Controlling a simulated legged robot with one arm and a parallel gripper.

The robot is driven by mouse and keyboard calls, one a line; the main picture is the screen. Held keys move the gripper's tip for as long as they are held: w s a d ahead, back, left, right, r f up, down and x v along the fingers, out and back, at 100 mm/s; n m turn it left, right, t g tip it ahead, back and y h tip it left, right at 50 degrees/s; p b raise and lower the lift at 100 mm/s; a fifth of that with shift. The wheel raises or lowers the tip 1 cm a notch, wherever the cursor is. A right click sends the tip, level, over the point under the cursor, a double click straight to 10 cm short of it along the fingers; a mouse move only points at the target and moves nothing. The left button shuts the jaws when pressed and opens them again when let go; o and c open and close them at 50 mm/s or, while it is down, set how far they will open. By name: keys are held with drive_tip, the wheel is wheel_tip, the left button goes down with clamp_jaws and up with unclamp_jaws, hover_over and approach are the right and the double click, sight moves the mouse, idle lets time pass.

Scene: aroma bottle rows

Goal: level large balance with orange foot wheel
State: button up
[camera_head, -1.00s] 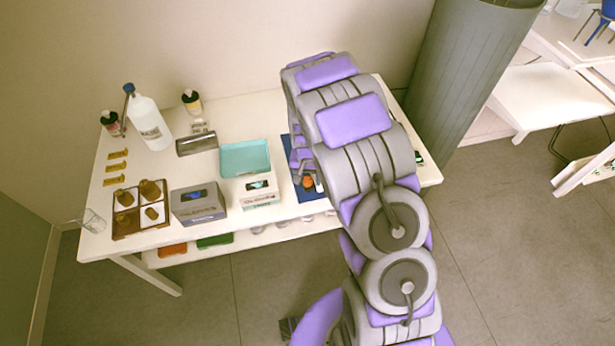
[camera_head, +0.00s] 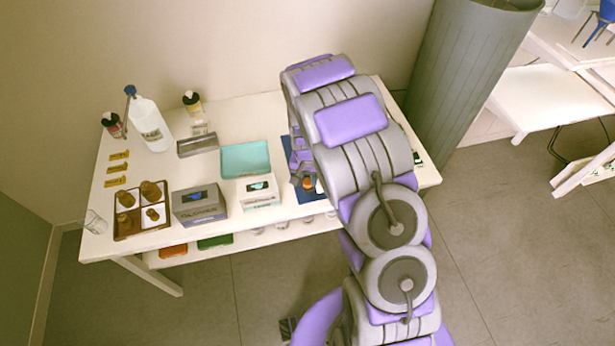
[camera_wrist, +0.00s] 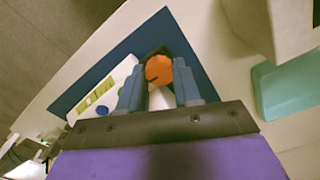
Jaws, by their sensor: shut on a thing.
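The orange foot wheel (camera_wrist: 158,69) shows in the wrist view between the tips of my gripper (camera_wrist: 160,88), which is shut on it. The wheel is also partly visible in the head view (camera_head: 308,184), beside my arm. A white body with a yellow-green panel (camera_wrist: 94,94), which looks like the balance, lies just left of the fingers in the wrist view. It stands on a dark blue mat (camera_wrist: 168,28). Most of the balance is hidden behind my fingers and arm, so I cannot tell whether it is level.
A teal tray (camera_head: 246,158), a white box (camera_head: 258,192) and a grey glove box (camera_head: 200,204) stand left of my arm on the white table (camera_head: 240,120). A sectioned brown tray (camera_head: 141,226) and bottles stand farther left. A grey column (camera_head: 468,75) rises at the right.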

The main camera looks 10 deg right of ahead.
sight(307, 181)
drive_tip(key=m+p, duration=0.4)
drive_tip(key=m, duration=0.1)
drive_tip(key=shift+r+p, duration=0.15)
drive_tip(key=shift+p, duration=0.25)
drive_tip(key=m+p, duration=0.3)
drive_tip(key=m, duration=0.2)
drive_tip(key=shift+w+m, duration=0.1)
drive_tip(key=shift+m, duration=0.3)
drive_tip(key=o, duration=1)
drive_tip(key=shift+o, duration=0.2)
wheel_tip(307, 181, up, 17)
drive_tip(key=p, duration=0.2)
drive_tip(key=shift+a, duration=0.1)
